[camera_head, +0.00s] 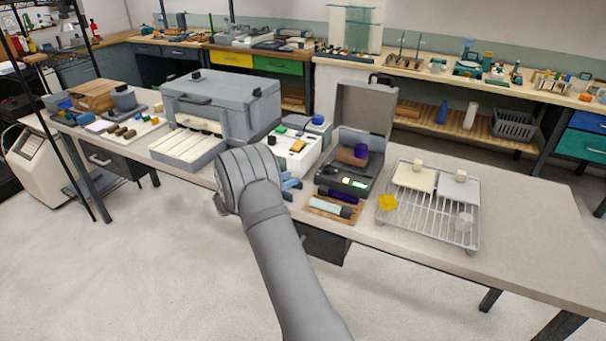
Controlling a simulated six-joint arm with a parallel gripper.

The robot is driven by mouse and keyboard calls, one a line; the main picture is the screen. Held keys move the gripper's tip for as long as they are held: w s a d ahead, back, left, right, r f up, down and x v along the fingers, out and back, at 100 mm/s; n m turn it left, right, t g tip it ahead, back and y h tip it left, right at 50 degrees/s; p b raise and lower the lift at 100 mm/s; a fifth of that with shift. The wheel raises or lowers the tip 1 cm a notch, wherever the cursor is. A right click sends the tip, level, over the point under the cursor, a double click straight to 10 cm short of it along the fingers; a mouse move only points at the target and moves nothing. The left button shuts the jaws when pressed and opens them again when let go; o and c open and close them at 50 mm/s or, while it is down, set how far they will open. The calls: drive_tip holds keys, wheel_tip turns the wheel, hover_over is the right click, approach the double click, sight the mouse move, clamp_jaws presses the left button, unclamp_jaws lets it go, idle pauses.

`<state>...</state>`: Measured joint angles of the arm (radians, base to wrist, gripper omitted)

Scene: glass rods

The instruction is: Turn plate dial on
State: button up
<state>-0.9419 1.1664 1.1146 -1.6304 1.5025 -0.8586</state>
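I cannot clearly make out the plate dial. A white low device (307,158) with small coloured knobs or blocks on top stands on the table just beyond my wrist; its near side is partly hidden by my arm. A dark open-lidded case (378,105) stands to its right, with a brown and purple cylinder in it and a small lit green patch on its front. My gripper is at the end of the grey arm, behind the rounded wrist, over the table's front edge. Its fingers are mostly hidden, so its opening cannot be told.
A wire rack (462,238) with pale blocks and a yellow piece stands to the right. A small wooden tray (318,208) lies at the front edge. A large grey box (222,100) with an open drawer stands left. The table's right end (540,235) is clear.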

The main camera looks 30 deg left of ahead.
sight(323, 166)
drive_tip(key=shift+v, duration=1.55)
drive_tip(key=shift+w, duration=0.1)
drive_tip(key=x, duration=1.7)
drive_tip(key=shift+w+d, duration=0.1)
drive_tip(key=shift+d, duration=0.05)
